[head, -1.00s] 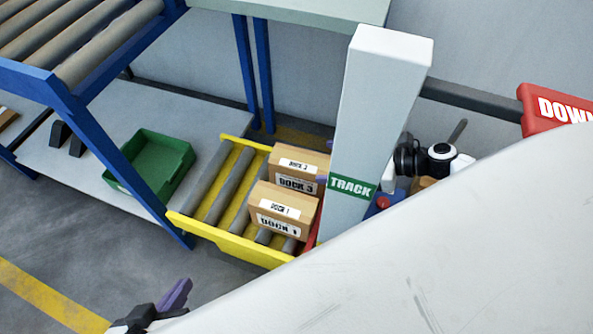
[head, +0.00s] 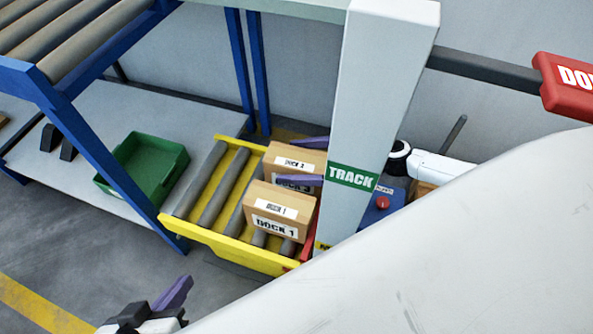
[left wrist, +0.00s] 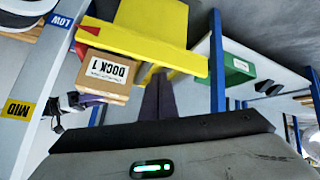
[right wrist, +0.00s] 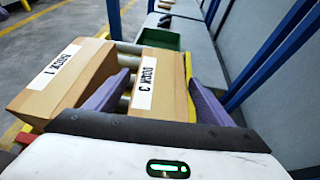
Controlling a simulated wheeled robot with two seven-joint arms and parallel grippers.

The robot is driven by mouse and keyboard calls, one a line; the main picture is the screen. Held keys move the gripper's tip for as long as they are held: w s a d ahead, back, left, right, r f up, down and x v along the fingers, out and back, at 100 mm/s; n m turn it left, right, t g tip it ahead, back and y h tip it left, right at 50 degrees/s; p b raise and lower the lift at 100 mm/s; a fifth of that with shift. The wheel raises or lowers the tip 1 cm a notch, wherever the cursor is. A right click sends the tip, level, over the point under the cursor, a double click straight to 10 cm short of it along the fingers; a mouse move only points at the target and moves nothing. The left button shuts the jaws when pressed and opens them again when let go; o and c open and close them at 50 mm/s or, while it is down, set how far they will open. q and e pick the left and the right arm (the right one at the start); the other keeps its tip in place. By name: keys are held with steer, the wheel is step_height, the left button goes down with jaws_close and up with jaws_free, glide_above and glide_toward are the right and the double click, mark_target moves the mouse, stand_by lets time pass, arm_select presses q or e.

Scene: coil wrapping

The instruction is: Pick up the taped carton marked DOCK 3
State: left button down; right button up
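The DOCK 3 carton (head: 281,157) is a brown box with white labels, standing behind the DOCK 1 carton (head: 286,215) in the yellow roller tray. In the right wrist view, my right gripper (right wrist: 158,98) is open, with one purple finger on each side of the DOCK 3 carton (right wrist: 165,105). One finger is in the gap beside the DOCK 1 carton (right wrist: 62,78). I cannot tell whether the fingers touch the box. My left gripper (head: 178,294) is low at the front left, away from the cartons. Its fingers (left wrist: 158,100) are together and empty.
The yellow roller tray (head: 232,251) stands beside the grey TRACK post (head: 380,90), which hides much of my right arm. A green bin (head: 150,165) sits on a low shelf at left. A red DOWN sign (head: 570,85) is at upper right.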

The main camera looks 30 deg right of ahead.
steer(key=c, duration=1.4)
steer(key=shift+r, duration=0.1)
steer(key=shift+c, duration=0.6)
steer(key=shift+r, duration=0.1)
